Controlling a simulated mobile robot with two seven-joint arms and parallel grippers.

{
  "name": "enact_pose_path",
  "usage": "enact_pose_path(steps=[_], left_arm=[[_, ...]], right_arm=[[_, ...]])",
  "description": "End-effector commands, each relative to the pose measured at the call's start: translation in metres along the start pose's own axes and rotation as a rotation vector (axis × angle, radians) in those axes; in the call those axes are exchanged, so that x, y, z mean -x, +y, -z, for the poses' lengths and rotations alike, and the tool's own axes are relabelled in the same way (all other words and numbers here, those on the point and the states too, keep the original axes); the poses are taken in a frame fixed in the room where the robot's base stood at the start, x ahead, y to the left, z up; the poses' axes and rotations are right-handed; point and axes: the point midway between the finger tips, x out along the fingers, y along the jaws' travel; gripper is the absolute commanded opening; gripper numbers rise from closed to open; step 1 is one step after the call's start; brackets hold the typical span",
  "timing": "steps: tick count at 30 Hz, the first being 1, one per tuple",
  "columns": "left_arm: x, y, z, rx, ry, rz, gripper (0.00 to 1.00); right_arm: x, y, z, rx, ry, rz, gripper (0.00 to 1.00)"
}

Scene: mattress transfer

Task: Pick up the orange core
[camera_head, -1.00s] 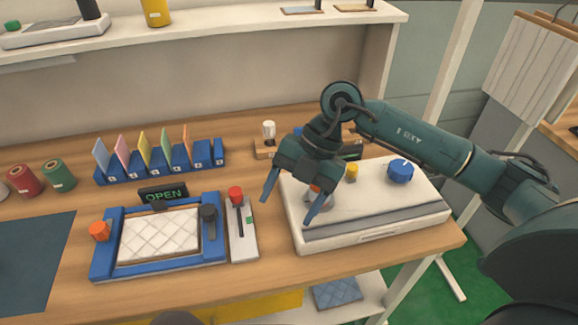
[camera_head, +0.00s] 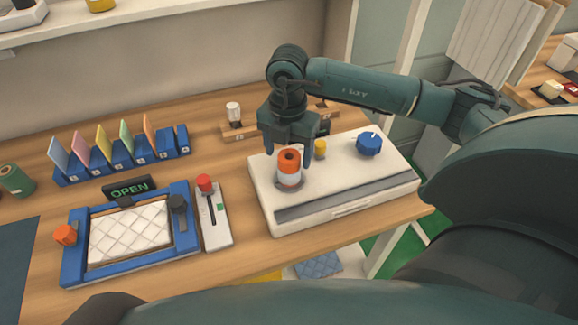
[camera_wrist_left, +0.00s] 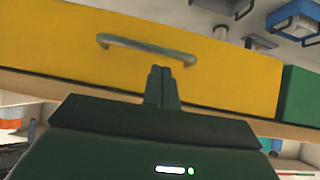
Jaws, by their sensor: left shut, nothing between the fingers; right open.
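The orange core (camera_head: 289,160) is a short orange cylinder with a dark hole in its top. It stands upright in a pale holder on the white box (camera_head: 345,185), right of centre in the head view. My right gripper (camera_head: 288,148) is open, pointing down just behind the core, with one finger to each side of it. I cannot tell whether the fingers touch it. My left gripper (camera_wrist_left: 161,75) is shut and empty in the left wrist view, in front of a yellow drawer; the head view does not clearly show it.
The white box carries a blue knob (camera_head: 369,144) and a yellow peg (camera_head: 320,149). Left of it are a red-knobbed lever panel (camera_head: 217,235) and a blue frame (camera_head: 75,255) around a quilted pad. Blue card slots (camera_head: 120,160) stand behind. The yellow drawer (camera_wrist_left: 230,70) has a grey handle.

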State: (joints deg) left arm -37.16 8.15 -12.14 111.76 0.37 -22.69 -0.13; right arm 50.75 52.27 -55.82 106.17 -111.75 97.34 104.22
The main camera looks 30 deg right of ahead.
Motion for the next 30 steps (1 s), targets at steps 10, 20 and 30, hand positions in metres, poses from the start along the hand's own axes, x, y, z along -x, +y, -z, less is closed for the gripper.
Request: enact_pose_path(steps=[10, 20, 30], left_arm=[[-0.011, 0.001, -0.009, 0.009, 0.023, -0.003, 0.00], [-0.005, 0.004, -0.002, 0.012, 0.035, -0.008, 0.00], [-0.006, 0.004, -0.005, 0.011, 0.030, -0.009, 0.00]], right_arm=[[-0.050, -0.006, 0.004, 0.000, 0.001, 0.001, 0.68], [-0.050, -0.006, 0.004, 0.001, 0.002, 0.001, 0.63], [-0.049, -0.006, 0.004, 0.001, 0.002, 0.001, 0.35]])
